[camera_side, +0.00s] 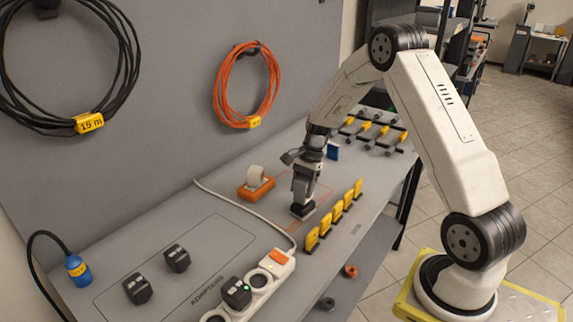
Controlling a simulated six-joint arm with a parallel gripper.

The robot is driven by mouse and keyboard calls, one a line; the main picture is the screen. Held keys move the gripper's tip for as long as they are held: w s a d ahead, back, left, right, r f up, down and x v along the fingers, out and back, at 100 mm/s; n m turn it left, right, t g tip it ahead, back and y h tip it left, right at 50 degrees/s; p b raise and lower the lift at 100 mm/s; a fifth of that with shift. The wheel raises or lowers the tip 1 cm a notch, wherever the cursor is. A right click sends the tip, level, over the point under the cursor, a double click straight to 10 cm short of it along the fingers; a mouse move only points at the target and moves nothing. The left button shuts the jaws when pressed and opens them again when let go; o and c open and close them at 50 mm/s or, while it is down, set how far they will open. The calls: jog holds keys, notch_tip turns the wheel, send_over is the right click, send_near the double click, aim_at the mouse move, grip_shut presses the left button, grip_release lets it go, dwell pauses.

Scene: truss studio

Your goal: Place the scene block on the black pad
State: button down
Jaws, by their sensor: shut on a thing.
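My gripper (304,203) points straight down at the middle of the grey bench. It is shut on a small dark block (302,211) at its fingertips. The block is low, at or just above the bench top; I cannot tell whether it touches. It lies within or beside a thin red outline on the bench. I cannot make out a separate black pad; the gripper and block may hide it. Black plug blocks (138,288) and (177,258) stand on the left, inside a marked area. Another black block (236,292) sits on the white power strip (264,287).
A row of yellow upright tags (335,215) stands close right of my gripper. A white cable crosses the bench to the power strip. A rack with yellow parts (366,126) stands behind. Cable coils hang on the wall.

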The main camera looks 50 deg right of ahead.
jog(key=shift+f, duration=0.45)
jog(key=shift+f, duration=0.1)
jog(key=shift+c, duration=0.4)
grip_release()
jog(key=v, duration=1.2)
